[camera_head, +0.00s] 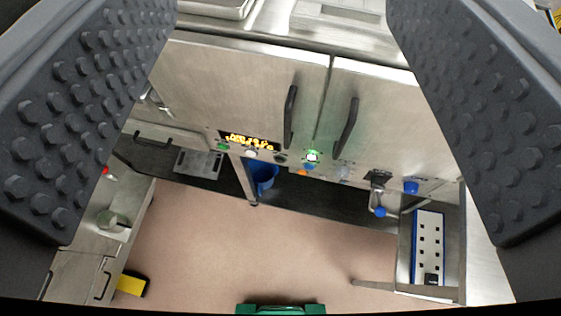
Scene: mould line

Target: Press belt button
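My gripper (284,125) is open and empty, with its two dark studded fingers wide apart at the left and right of the view. Between them, a steel machine front carries a control strip with an amber lit display (249,141). Along this strip are a green button (222,147), a white button (250,153), a dark knob (280,158), a bright green-lit button (312,157) and a blue button (411,187) farther right. No finger visibly touches any of them. The labels are too small to read, so I cannot tell which one is the belt button.
Two steel doors with dark handles (347,133) stand above the strip. A blue bin (263,176) is below it. A steel tray with a blue-edged perforated plate (428,243) is at right. A steel cabinet (75,273) and yellow object (131,285) are at left. The pinkish floor (250,240) is mostly clear.

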